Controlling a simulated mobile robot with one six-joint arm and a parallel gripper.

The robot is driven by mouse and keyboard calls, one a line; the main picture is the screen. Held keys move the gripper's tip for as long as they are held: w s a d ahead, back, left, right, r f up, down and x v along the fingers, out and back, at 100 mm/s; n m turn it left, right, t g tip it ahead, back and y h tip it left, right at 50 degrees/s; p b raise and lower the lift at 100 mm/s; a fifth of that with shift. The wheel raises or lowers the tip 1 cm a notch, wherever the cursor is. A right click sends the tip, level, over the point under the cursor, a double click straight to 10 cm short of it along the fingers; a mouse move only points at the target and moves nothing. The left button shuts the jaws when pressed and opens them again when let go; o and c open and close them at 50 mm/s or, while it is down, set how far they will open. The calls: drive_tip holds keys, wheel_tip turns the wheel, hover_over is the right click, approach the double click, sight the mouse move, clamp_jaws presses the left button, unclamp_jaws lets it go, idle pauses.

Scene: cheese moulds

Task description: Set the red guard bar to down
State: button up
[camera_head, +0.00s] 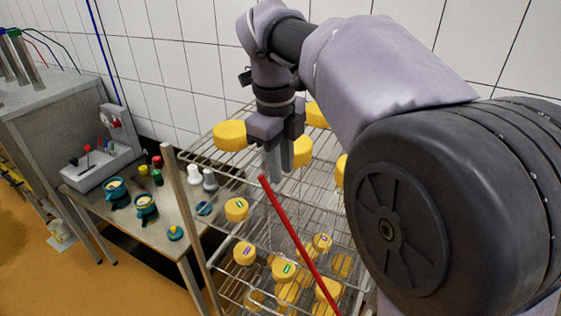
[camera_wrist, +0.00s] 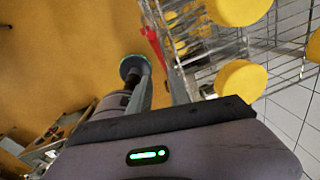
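The red guard bar (camera_head: 298,241) is a thin rod slanting across the front of a wire rack (camera_head: 227,159) in the head view. Its upper left end is just below my fingertips, and its lower end runs out at the bottom edge. A red piece of it shows beyond the fingers in the wrist view (camera_wrist: 152,42). My gripper (camera_head: 277,174) points down above the rack, beside the bar's upper end. Its fingers look apart with nothing between them. I cannot tell whether a finger touches the bar.
Yellow cheeses (camera_head: 229,135) sit on several rack levels, close around my gripper. An upright post (camera_head: 190,222) stands at the rack's left front. A side table (camera_head: 128,219) holds teal moulds (camera_head: 117,193) and a lever box (camera_head: 101,163). Open floor lies at lower left.

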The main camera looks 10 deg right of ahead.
drive_tip(key=d+f+y, duration=0.1)
drive_tip(key=d, duration=0.2)
drive_tip(key=s+d+f+n+y, duration=0.1)
drive_tip(key=d, duration=0.2)
drive_tip(key=d+f+n+b, duration=0.1)
drive_tip(key=d, duration=0.2)
drive_tip(key=shift+s+d+y, duration=0.2)
drive_tip(key=shift+s+y, duration=0.05)
drive_tip(key=shift+y, duration=0.15)
clamp_jaws()
drive_tip(key=a+f, duration=0.2)
drive_tip(key=f, duration=0.1)
drive_tip(key=w+a+f, duration=0.1)
drive_tip(key=a+f, duration=0.1)
drive_tip(key=f, duration=0.2)
drive_tip(key=a+f, duration=0.2)
drive_tip(key=f, duration=0.2)
drive_tip(key=shift+w+f, duration=0.1)
drive_tip(key=shift+w, duration=0.3)
drive_tip(key=shift+d, duration=0.2)
drive_tip(key=shift+a, duration=0.1)
drive_tip(key=w+a+f+b, duration=0.2)
drive_tip(key=w+a+f, duration=0.1)
drive_tip(key=a, duration=0.2)
drive_tip(key=shift+w+a+f, duration=0.2)
drive_tip(key=shift+w+f, duration=0.1)
